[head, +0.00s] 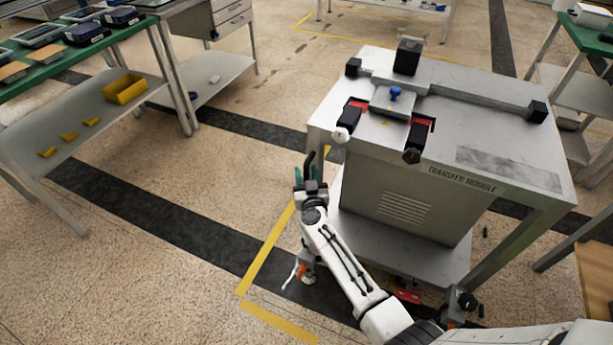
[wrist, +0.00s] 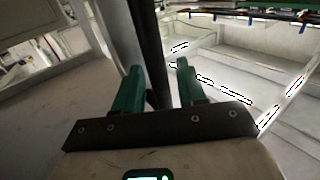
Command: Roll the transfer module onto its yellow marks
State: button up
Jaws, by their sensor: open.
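The transfer module (head: 398,200), a grey metal cart with its name on the front edge of its top, stands right of centre in the head view. A black curved handle (head: 308,160) shows at its left side. My gripper (head: 311,172) is at this handle, with its green fingers open. In the wrist view a dark upright bar (wrist: 147,50) passes between the two fingers (wrist: 157,80); I cannot tell whether they touch it. Yellow floor marks (head: 266,248) form a corner left of the module, with a second strip (head: 279,322) nearer me. More yellow lines (head: 303,20) lie at the back.
A bench with a green top (head: 92,50) and a lower shelf with yellow bins (head: 125,90) stands at left. Another bench (head: 587,38) is at right. A wheel (head: 308,276) shows beside my arm. Dark bands (head: 150,213) cross the floor; the left floor is open.

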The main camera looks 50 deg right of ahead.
jog(key=shift+c, duration=0.4)
grip_shut()
